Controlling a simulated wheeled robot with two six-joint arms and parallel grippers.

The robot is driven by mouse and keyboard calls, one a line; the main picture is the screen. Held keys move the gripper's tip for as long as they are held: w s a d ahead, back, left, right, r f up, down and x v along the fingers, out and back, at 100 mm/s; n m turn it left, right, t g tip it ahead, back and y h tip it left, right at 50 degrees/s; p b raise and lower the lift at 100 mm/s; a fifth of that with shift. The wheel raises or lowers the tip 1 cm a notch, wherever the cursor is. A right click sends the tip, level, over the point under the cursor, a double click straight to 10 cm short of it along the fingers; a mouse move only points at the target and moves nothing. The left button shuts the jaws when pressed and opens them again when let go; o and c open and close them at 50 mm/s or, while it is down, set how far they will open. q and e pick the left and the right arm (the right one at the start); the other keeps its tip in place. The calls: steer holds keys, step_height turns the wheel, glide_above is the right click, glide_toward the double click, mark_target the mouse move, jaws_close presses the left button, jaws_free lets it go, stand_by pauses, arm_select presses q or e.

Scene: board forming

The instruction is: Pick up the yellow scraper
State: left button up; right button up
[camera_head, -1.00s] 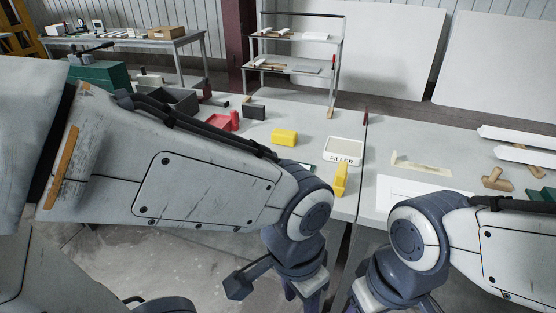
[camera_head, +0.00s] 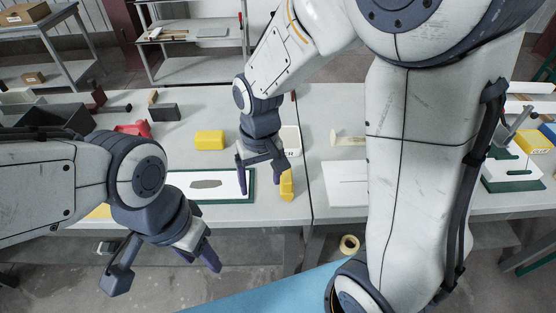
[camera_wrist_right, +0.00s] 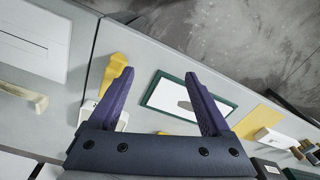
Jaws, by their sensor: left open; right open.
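The yellow scraper (camera_head: 287,185) stands or lies near the front edge of the table, in front of the white filler tub (camera_head: 291,138). In the right wrist view the scraper (camera_wrist_right: 113,70) is beside and partly behind the left finger. My right gripper (camera_head: 259,179) is open and empty above the table, just left of the scraper; its fingers point down. In its wrist view the right gripper (camera_wrist_right: 161,92) has a clear gap between its fingers. My left gripper (camera_head: 199,257) is open and empty, low in front of the table's front edge.
A green-edged white board (camera_head: 232,187) with a grey patch lies left of the scraper. A yellow block (camera_head: 209,140) and a red object (camera_head: 134,129) are farther back. A white sheet (camera_head: 345,183) lies to the right. A tape roll (camera_head: 349,244) is below the table.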

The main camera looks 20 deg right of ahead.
mark_target(287, 172)
steer(key=w+d+f+m+p, duration=0.1)
steer(key=w+d, duration=0.1)
steer(key=d, duration=0.1)
steer(key=w+d+m+p, duration=0.1)
steer(key=w+d, duration=0.2)
steer(key=w+d+f+m+p, duration=0.1)
steer(key=w+d+m, duration=0.1)
steer(key=w, duration=0.1)
steer(key=shift+d+f, duration=0.35)
steer(key=shift+d, duration=0.05)
steer(key=f, duration=0.4)
steer(key=shift+d+f+p, duration=0.2)
steer(key=shift+f+p, duration=0.1)
steer(key=shift+f, duration=0.1)
step_height(287, 172, down, 5)
steer(key=shift+s+f+p, duration=0.1)
steer(key=shift+p, duration=0.95)
steer(key=shift+f, duration=0.3)
arm_select(q)
step_height(287, 172, up, 7)
steer(key=shift+r, duration=0.1)
arm_select(e)
steer(key=shift+c, duration=0.4)
jaws_close()
steer(key=shift+r, duration=0.2)
